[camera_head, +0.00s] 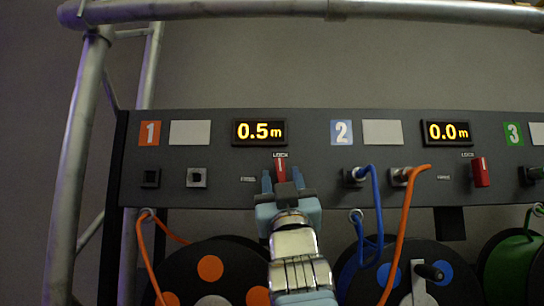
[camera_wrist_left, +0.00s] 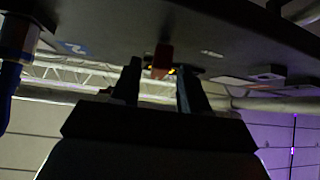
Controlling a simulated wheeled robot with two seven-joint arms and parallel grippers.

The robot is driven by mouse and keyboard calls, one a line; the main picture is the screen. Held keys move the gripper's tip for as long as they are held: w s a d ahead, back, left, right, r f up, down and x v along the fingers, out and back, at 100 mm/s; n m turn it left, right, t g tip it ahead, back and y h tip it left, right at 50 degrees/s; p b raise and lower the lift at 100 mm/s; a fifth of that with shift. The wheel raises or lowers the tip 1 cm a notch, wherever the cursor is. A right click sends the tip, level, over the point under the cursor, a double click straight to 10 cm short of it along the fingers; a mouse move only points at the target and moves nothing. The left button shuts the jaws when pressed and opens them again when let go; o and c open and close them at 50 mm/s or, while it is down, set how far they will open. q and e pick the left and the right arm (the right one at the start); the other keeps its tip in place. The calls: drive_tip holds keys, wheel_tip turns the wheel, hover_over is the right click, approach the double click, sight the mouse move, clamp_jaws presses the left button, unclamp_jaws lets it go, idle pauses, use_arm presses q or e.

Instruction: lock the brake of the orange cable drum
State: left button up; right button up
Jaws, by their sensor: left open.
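The orange drum (camera_head: 210,268) sits below panel section 1, partly hidden behind my left arm. Its brake lever is a red handle (camera_head: 281,168) under the word LOCK on the panel, below the display reading 0.5 m. My left gripper (camera_head: 282,180) is open at the lever, its fingers on either side of the lower part. In the left wrist view the red lever (camera_wrist_left: 162,58) shows between and beyond the two fingertips (camera_wrist_left: 155,80). I cannot tell whether the fingers touch it. My right gripper is not in view.
The dark panel (camera_head: 220,195) spans the view. Section 2 has another red lever (camera_head: 480,172), a blue cable (camera_head: 378,215) and an orange cable (camera_head: 400,235) plugged in right of my gripper. A blue drum (camera_head: 450,270) hangs below. A metal truss (camera_head: 75,170) stands left.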

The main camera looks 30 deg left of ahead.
use_arm(q)
drive_tip(key=shift+p+x, duration=0.4)
drive_tip(key=shift+x, duration=0.35)
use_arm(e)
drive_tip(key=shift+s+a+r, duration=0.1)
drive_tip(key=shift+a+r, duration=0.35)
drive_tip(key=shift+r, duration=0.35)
use_arm(q)
clamp_jaws()
drive_tip(key=shift+s+f+m+t+h+b, duration=0.1)
drive_tip(key=shift+f+m+t+h+b, duration=0.1)
drive_tip(key=shift+m+t+h+b, duration=0.7)
drive_tip(key=shift+r+m+h, duration=0.15)
drive_tip(key=shift+m+h, duration=0.15)
drive_tip(key=shift+m, duration=0.7)
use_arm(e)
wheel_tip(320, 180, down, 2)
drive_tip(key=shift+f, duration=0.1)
use_arm(q)
unclamp_jaws()
